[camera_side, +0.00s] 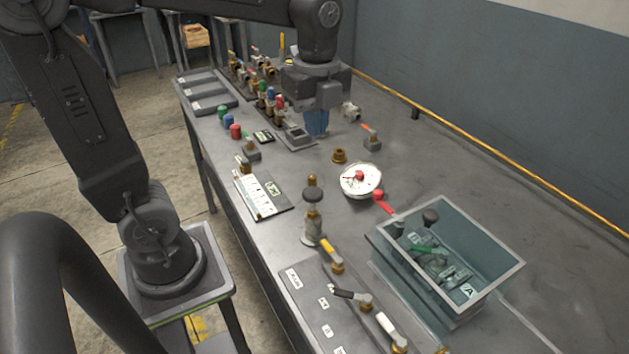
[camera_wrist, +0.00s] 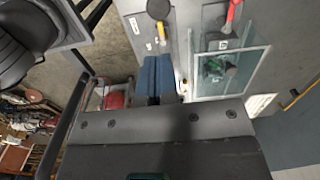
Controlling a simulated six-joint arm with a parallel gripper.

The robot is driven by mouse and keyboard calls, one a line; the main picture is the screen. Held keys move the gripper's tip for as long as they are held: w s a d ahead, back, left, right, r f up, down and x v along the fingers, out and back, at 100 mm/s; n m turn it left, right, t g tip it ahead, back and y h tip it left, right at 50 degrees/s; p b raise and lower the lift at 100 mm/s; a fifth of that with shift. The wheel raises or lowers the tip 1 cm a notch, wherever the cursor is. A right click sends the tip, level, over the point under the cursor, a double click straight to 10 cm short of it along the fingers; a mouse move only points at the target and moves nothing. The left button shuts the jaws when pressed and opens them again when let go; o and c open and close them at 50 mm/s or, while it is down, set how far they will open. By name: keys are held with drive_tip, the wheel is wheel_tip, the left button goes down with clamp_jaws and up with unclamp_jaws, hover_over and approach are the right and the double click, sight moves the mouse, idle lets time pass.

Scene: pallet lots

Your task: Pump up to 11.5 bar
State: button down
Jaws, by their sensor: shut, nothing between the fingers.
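A pump-like brass post with a dark round knob (camera_side: 313,197) stands upright near the table's front edge, on a pale round base. A round white dial gauge (camera_side: 352,187) with a red hub lies to its right; its reading is too small to tell. A red lever (camera_side: 384,204) is beside the gauge. A glass-walled tank (camera_side: 394,281) marked A holds a green-handled fitting (camera_side: 428,250). My gripper (camera_side: 317,128), with blue fingers, is shut and empty at the back of the table, apart from the post. Its fingers also show in the wrist view (camera_wrist: 155,78).
Valves with yellow (camera_side: 330,250), black (camera_side: 350,294) and white (camera_side: 388,325) levers line the front. A printed card (camera_side: 258,195) lies left of the post. Colored caps and brass fittings crowd the back left. The table's right side is mostly clear.

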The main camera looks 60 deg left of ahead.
sight(313, 192)
wheel_tip(313, 192, down, 13)
drive_tip(key=shift+r, duration=0.1)
idle(0.3)
drive_tip(key=shift+s+f, duration=0.15)
drive_tip(key=shift+f, duration=1.75)
wheel_tip(313, 192, up, 14)
drive_tip(key=shift+r, duration=0.25)
idle(0.6)
drive_tip(key=s+d+n+t, duration=0.3)
drive_tip(key=s+n+t, duration=0.2)
drive_tip(key=n, duration=1.3)
drive_tip(key=s, duration=0.3)
drive_tip(key=shift+s+r+t, duration=0.3)
drive_tip(key=shift+s+t, duration=0.1)
